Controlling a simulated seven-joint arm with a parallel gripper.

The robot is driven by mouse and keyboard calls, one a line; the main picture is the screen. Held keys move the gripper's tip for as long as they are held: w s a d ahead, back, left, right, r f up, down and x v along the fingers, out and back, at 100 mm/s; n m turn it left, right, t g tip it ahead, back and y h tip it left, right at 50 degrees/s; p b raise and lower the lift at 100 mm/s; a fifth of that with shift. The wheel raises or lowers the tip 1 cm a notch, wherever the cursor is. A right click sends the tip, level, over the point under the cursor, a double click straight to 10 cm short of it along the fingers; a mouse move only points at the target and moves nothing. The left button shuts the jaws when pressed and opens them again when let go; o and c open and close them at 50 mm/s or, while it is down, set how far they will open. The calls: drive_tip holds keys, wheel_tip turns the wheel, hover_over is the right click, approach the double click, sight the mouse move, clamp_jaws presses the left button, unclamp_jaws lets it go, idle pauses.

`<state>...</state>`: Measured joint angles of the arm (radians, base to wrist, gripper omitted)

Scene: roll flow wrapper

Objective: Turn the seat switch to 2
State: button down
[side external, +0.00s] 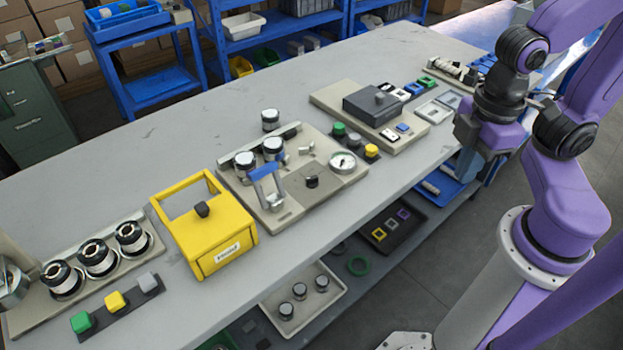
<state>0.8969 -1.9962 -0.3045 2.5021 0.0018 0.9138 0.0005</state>
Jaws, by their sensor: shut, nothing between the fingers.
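A small black knob (311,181) sits on a dark grey plate at the front of the beige machine base (288,213). It may be the seat switch, but no label or number can be read, so its setting cannot be told. A round white gauge (343,161) is to the right of the knob, and a blue-topped clear frame (264,180) stands to its left. My gripper (466,172) hangs at the table's right front edge, well right of the knob and apart from it. It is shut and empty; its fingertips are hard to make out.
A yellow guard box (205,226) stands left of the base. Green, black and yellow buttons (354,141) sit behind the gauge. A beige base with a dark grey block (372,103) lies farther right. Bare table (150,160) runs along the back.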

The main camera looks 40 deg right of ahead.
drive_tip(key=c, duration=1.4)
unclamp_jaws()
drive_tip(key=shift+o, duration=1.3)
drive_tip(key=shift+w+a, duration=0.2)
drive_tip(key=shift+w, duration=0.1)
drive_tip(key=n, duration=0.1)
hover_over(312, 177)
wheel_tip(312, 177, down, 4)
wheel_tip(312, 177, down, 17)
drive_tip(key=shift+r, duration=0.1)
clamp_jaws()
